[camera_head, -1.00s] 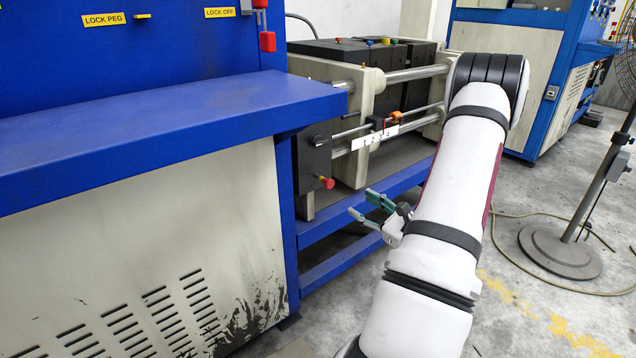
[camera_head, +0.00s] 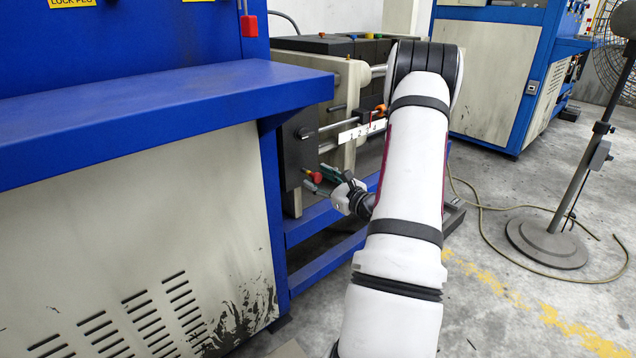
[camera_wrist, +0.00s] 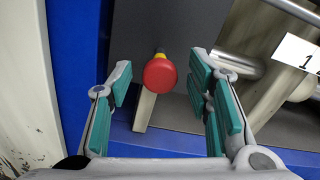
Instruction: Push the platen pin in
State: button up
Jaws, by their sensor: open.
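The platen pin has a round red knob (camera_wrist: 160,75) with a yellow collar behind it, on a dark plate (camera_wrist: 180,30). In the head view the red knob (camera_head: 315,177) stands out from the lower right part of the dark end block (camera_head: 300,145). My gripper (camera_wrist: 160,90) is open, with its green-padded fingers on either side of the knob in the wrist view. No finger visibly touches the knob there. In the head view my gripper (camera_head: 318,180) is right at the knob and partly overlaps it. The gap in depth is hard to tell.
A blue ledge (camera_head: 170,115) juts out at the left, above my gripper. Chrome guide rods and a numbered white scale (camera_head: 360,131) run right of the pin. A blue lower rail (camera_head: 325,255) lies below. A stand with a round base (camera_head: 545,243) is on the floor at right.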

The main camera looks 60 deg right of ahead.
aim_at(310, 174)
jog(key=shift+w+d, duration=0.1)
jog(key=shift+w, duration=0.35)
grip_shut()
jog(key=x, duration=0.3)
jog(key=shift+w, duration=0.2)
grip_release()
jog(key=v, duration=1.2)
